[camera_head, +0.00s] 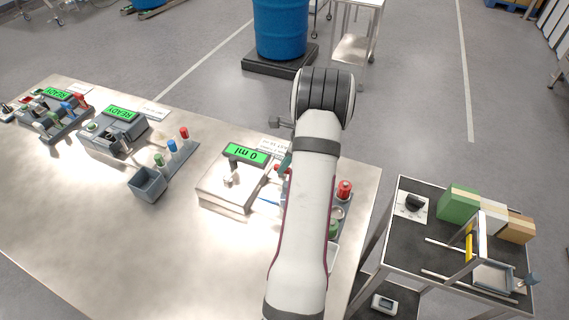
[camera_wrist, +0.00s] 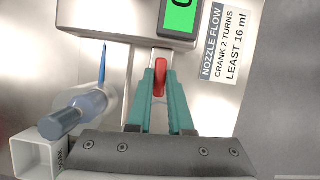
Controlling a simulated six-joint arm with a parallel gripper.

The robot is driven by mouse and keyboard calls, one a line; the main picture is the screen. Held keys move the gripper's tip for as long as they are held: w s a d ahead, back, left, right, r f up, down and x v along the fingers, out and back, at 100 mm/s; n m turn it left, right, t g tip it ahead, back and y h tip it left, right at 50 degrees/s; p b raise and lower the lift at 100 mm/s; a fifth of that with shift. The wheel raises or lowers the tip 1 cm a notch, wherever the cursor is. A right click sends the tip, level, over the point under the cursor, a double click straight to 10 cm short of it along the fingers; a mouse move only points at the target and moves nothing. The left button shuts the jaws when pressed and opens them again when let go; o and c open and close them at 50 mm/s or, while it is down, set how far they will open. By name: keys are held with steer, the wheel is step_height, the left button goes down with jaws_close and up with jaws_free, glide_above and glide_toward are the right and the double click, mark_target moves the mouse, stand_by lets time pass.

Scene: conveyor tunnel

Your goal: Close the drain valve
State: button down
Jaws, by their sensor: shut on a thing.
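In the wrist view a red handle (camera_wrist: 162,68), which looks like the drain valve's lever, sits just below the grey display housing. My gripper (camera_wrist: 161,78) has its two teal fingers closed on either side of this handle. The valve's body is hidden under the fingers, so I cannot tell whether it is open or closed. In the head view my arm covers most of the gripper, with only a bit of teal finger (camera_head: 286,161) showing. The green display (camera_head: 247,155) on the metal flow unit reads 0 ml.
A label (camera_wrist: 222,45) reads "Nozzle flow, crank 2 turns, least 16 ml". Red (camera_head: 345,189) and green parts stand right of my arm. A cart (camera_head: 400,250) stands right of the bench.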

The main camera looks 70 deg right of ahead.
steer(key=n+y, duration=0.1)
steer(key=n, duration=0.3)
steer(key=shift+d, duration=0.15)
steer(key=n+g+y, duration=0.1)
steer(key=n+y, duration=0.1)
steer(key=n, duration=0.2)
steer(key=shift+w+d+n, duration=0.1)
steer(key=shift+n, duration=0.2)
steer(key=n+g, duration=0.1)
steer(key=n, duration=0.1)
steer(key=n+g, duration=0.1)
steer(key=n, duration=0.1)
steer(key=shift+w+y, duration=0.15)
steer(key=shift+y, duration=0.25)
steer(key=shift+n+g, duration=0.8)
steer(key=shift+n, duration=1.5)
steer(key=c, duration=0.8)
jaws_free()
